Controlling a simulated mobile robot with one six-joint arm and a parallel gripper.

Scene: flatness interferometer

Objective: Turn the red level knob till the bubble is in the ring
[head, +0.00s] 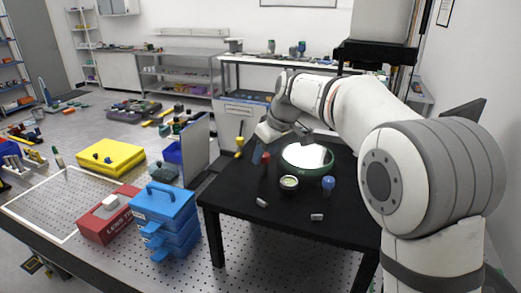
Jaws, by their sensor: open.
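The red level knob (265,158) stands on the black table, left of a round green-rimmed dish with a pale top (307,157). A small round level with a greenish face (289,182) sits in front of the dish; its bubble and ring are too small to make out. A blue knob (328,182) stands to its right. My gripper (262,146) is open, above and close to the red knob, with nothing seen between its fingers. I cannot tell whether it touches the knob.
The black table (235,196) carries two small pale pieces, one at front left (262,202) and one at front right (317,217). A blue case stack (165,215) and a red box (107,215) stand left. An upright grey panel (196,148) stands behind them.

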